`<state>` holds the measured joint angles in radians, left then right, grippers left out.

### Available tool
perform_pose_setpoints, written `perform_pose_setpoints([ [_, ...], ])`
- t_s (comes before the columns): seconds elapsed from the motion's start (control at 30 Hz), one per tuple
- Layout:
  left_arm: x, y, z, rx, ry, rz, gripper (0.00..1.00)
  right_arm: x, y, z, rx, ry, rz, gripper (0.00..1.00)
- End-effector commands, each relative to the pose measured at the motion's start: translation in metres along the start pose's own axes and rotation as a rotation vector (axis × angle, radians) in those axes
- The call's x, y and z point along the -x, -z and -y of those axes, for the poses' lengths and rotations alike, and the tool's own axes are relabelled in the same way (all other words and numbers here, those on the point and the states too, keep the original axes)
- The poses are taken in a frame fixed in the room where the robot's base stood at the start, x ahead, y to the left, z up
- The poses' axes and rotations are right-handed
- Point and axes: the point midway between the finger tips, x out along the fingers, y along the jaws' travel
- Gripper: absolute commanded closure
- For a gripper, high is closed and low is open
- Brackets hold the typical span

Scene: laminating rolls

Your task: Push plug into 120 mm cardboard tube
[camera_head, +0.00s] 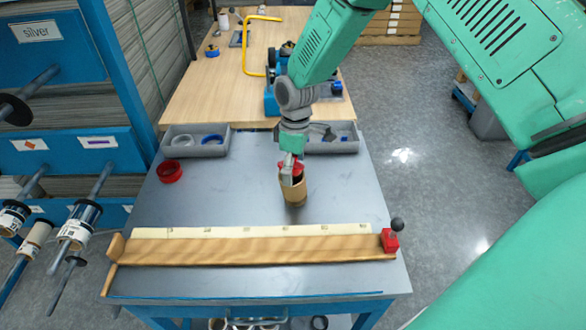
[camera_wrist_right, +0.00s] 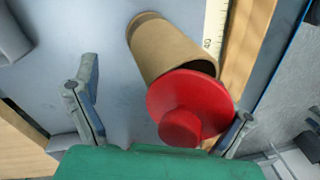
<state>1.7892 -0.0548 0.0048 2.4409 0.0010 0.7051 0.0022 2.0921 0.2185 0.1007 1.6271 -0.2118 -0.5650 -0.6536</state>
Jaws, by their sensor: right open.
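The brown cardboard tube (camera_head: 295,192) stands on the grey table below my right gripper (camera_head: 291,170); it also shows in the right wrist view (camera_wrist_right: 165,48). The red plug (camera_wrist_right: 188,106), a disc with a round knob, is at the tube's near end in the right wrist view. A dark gap shows between part of the disc and the tube rim, so the plug looks tilted or not flush. My right gripper's fingers are apart, with the plug between them. The right-hand finger is close to the disc's edge; I cannot tell if it touches. My left gripper is not in view.
A wooden measuring trough (camera_head: 250,250) with a red end block (camera_head: 389,240) crosses the table front. Grey trays (camera_head: 178,149) stand along the back edge. A blue rack with rods (camera_head: 130,75) is at the left.

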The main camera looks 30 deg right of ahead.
Motion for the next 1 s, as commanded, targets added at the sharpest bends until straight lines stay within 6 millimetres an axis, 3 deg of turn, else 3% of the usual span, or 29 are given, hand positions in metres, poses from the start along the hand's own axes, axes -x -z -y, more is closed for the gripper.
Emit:
perform_pose_setpoints([
  [0.47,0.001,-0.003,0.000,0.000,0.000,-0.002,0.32,0.008,0.001,-0.001,0.000,-0.003,-0.004,0.07],
  [1.0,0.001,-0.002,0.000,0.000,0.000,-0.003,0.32,0.107,0.003,0.000,0.000,-0.003,-0.004,0.07],
])
